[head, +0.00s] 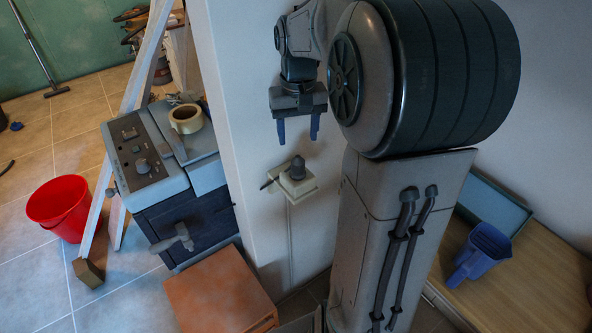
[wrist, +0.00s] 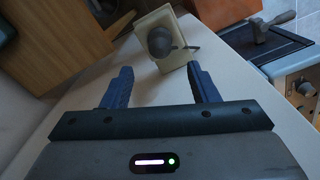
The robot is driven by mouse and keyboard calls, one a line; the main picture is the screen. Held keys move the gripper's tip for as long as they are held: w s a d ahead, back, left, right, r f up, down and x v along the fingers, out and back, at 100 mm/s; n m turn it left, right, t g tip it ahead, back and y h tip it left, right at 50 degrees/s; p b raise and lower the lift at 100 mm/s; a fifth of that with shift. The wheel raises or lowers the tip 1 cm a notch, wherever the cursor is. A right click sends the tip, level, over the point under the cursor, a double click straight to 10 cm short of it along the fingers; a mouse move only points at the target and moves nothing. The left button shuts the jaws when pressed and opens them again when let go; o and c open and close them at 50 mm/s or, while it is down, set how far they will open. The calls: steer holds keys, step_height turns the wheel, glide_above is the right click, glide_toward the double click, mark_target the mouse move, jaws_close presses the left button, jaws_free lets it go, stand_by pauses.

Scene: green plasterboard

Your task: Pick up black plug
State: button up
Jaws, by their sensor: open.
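The black plug (head: 297,168) is a dark grey rounded piece seated on a cream socket plate (head: 300,187) on the white wall. In the wrist view the plug (wrist: 159,42) and the plate (wrist: 178,62) show just beyond the fingertips, roughly midway between them. My gripper (head: 299,138) has its two blue fingers apart and pointing down, a little above the plug in the head view. In the wrist view my gripper (wrist: 162,76) is open with nothing between its fingers. A dark thin piece sticks out from one side of the plate.
A blue-grey machine (head: 150,160) with a tape roll (head: 186,119) on top stands left of the wall. An orange-brown box (head: 222,291) sits below. A red bucket (head: 60,205) is on the floor at left.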

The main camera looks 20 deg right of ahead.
mark_target(298, 159)
step_height(298, 159, down, 9)
steer(key=shift+s+f+p, duration=0.1)
steer(key=shift+p, duration=0.55)
steer(key=shift+c, duration=0.3)
jaws_close()
steer(key=shift+r, duration=0.55)
steer(key=r, duration=0.1)
steer(key=r+b, duration=0.1)
steer(key=r, duration=0.1)
steer(key=shift+s+a+r, duration=0.15)
steer(key=shift+s+r, duration=0.1)
steer(key=shift+s, duration=0.1)
steer(key=s+a+r+b, duration=0.2)
steer(key=s+r, duration=0.4)
steer(key=s, duration=0.4)
steer(key=shift+s+a+r, duration=0.25)
steer(key=shift+a, duration=0.35)
